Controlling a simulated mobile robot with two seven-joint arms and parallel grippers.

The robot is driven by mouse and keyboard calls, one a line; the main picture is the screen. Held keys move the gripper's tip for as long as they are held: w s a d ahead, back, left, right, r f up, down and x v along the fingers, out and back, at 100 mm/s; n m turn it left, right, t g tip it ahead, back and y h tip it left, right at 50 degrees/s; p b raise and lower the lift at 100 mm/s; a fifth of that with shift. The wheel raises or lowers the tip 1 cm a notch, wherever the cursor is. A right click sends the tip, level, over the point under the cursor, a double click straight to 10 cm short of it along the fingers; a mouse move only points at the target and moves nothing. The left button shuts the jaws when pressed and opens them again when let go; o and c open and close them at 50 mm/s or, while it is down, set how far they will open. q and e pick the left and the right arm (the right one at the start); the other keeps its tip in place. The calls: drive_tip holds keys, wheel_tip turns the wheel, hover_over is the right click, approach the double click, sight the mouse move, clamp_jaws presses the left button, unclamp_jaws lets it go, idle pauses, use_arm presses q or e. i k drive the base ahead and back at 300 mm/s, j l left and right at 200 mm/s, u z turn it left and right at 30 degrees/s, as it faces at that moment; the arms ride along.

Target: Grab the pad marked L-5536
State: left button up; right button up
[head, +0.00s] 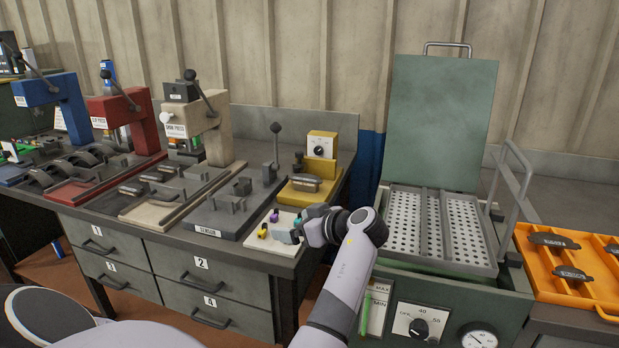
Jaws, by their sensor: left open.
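Another dark pad (305,183) seems to lie on the yellow fixture. My left gripper (292,234) is open over the small white board with coloured pieces, at the bench's right end. It is well left of the orange tray. Its fingers are small and partly hidden by my wrist. My right gripper is not in view.
A green washer cabinet (440,100) with raised lid and perforated basket (405,225) stands between my left gripper and the orange tray. A grey handle rises on its right side. Blue, red (125,110) and beige presses line the bench at left, beside a sensor station (208,231).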

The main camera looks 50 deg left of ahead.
sight(303, 179)
drive_tip(key=i+j, duration=0.6)
drive_tip(key=i, duration=0.15)
drive_tip(key=j, duration=0.7)
drive_tip(key=k+z, duration=0.05)
